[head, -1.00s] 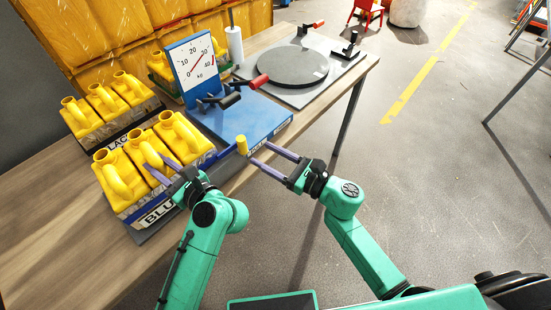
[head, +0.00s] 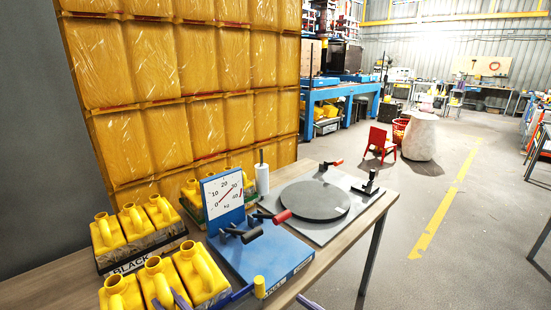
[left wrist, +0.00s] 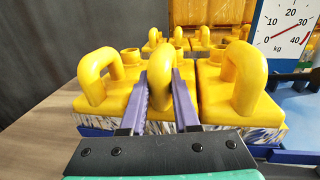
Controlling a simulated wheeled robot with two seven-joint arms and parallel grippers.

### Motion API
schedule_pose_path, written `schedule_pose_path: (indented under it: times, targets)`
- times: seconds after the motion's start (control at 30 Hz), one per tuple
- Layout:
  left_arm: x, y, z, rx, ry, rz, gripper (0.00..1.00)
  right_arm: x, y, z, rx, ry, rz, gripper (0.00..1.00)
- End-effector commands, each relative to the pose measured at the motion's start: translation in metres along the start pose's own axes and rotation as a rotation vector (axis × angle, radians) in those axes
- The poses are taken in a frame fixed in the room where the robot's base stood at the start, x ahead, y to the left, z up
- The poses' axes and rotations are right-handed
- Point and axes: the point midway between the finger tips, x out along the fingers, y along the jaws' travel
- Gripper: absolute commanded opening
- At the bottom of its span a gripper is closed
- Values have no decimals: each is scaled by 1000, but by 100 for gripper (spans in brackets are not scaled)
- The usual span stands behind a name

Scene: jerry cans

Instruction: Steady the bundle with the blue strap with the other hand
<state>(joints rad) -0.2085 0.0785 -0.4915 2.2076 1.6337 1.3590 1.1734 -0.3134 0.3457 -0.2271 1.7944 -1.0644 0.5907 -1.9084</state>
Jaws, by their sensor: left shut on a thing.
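The bundle with the blue strap is a row of yellow jerry cans (head: 200,276) at the lower left of the head view, its lower part cut off. In the left wrist view the cans (left wrist: 222,100) stand upright side by side, with patterned wrap and some blue below. My left gripper (left wrist: 161,78) is shut on the middle can's handle, one purple finger on each side. In the head view only a bit of it shows at the bottom edge. Of my right gripper, just a purple fingertip (head: 310,303) shows at the bottom edge, right of the scale and apart from the bundle.
A bundle marked BLACK (head: 136,235) stands behind. Wrapped yellow cans (head: 180,60) are stacked behind the table.

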Motion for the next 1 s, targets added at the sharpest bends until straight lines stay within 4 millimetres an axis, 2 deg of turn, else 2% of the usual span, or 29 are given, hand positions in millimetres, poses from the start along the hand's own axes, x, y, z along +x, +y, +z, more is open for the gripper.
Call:
schedule_pose_path:
  times: [0.47, 0.5, 0.57, 0.87, 1.0]
  targets:
    - [0, 0, 0, 0, -1, 0, 0, 0, 0, 0, 0, 0, 0, 62]
    - [0, 0, 0, 0, -1, 0, 45, 0, 0, 0, 0, 0, 0, 62]
    - [0, 0, 0, 0, -1, 0, 64, 0, 0, 0, 0, 0, 0, 62]
    - [-1, 0, 0, 0, 0, 0, 64, 0, 0, 0, 0, 0, 0, 62]
    - [-16, 0, -1, 2, 3, -3, 64, 0, 0, 0, 0, 0, 0, 62]
